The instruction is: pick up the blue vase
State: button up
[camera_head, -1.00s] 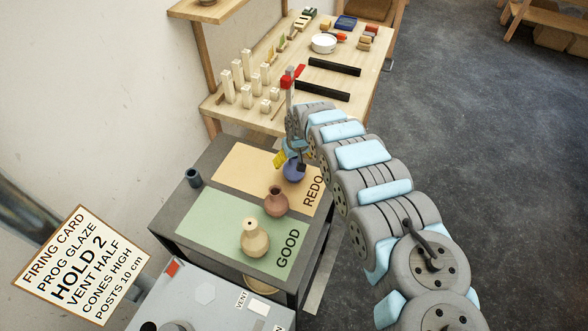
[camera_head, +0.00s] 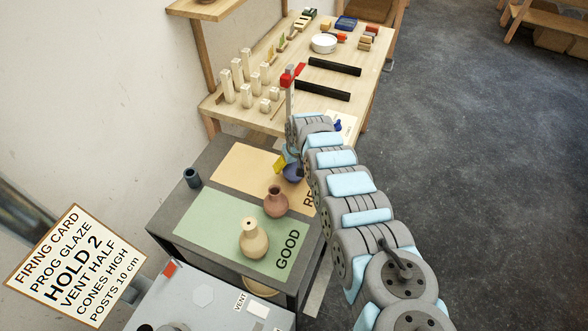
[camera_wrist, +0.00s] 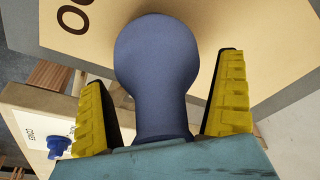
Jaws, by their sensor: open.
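The blue vase (camera_head: 293,173) stands on the orange REDO mat (camera_head: 238,170) of the grey table, partly hidden behind my arm in the head view. In the wrist view the blue vase (camera_wrist: 157,70) fills the middle, its round body at the top and its neck lower down, with the lower end hidden by the gripper's body. My gripper (camera_wrist: 164,100) is open, with one yellow finger on each side of the vase. A gap shows between each finger and the vase. A yellow finger also shows beside the vase in the head view (camera_head: 280,164).
A brown vase (camera_head: 275,202) stands close to the blue vase, and a cream vase (camera_head: 253,240) stands on the green GOOD mat (camera_head: 212,226). A small dark cup (camera_head: 192,178) is at the table's left. A wooden workbench (camera_head: 270,112) with posts and black bars stands behind.

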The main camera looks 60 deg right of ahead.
jog(key=c, duration=1.2)
jog(key=shift+r, duration=0.15)
